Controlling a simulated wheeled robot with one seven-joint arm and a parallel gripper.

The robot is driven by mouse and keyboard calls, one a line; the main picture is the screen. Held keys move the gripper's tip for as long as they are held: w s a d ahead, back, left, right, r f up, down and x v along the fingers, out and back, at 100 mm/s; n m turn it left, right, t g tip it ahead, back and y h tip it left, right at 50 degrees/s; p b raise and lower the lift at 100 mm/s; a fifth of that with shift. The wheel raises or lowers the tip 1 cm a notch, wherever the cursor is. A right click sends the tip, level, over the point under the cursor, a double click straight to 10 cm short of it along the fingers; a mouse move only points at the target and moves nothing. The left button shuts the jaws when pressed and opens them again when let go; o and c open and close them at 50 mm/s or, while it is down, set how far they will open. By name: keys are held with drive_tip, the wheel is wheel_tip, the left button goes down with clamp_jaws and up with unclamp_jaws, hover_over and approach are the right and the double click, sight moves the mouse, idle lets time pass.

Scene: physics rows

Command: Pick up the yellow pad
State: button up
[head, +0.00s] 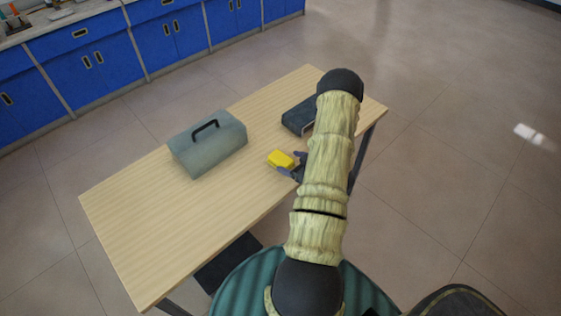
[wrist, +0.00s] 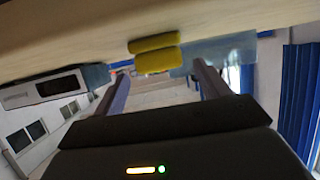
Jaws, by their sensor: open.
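The yellow pad (head: 280,159) lies on the wooden table (head: 140,220), right of the grey-green toolbox. In the wrist view the yellow pad (wrist: 156,61) shows as two yellow bands against the table surface, which fills the top of that picture. My gripper (head: 297,169) is at the pad's right side, low over the table and partly hidden by my arm. In the wrist view my gripper (wrist: 162,72) is open, its two fingers apart and pointing toward the pad. Nothing is held. Whether a fingertip touches the pad, I cannot tell.
A grey-green toolbox (head: 208,146) with a black handle stands left of the pad. A dark case (head: 299,116) lies behind the pad, partly hidden by my arm. The table's front left is bare. Blue cabinets (head: 85,70) line the far wall.

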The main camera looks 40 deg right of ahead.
sight(284, 159)
drive_tip(key=shift+p+x, duration=0.55)
drive_tip(key=shift+x, duration=2.05)
drive_tip(key=shift+r, duration=0.1)
drive_tip(key=c, duration=1)
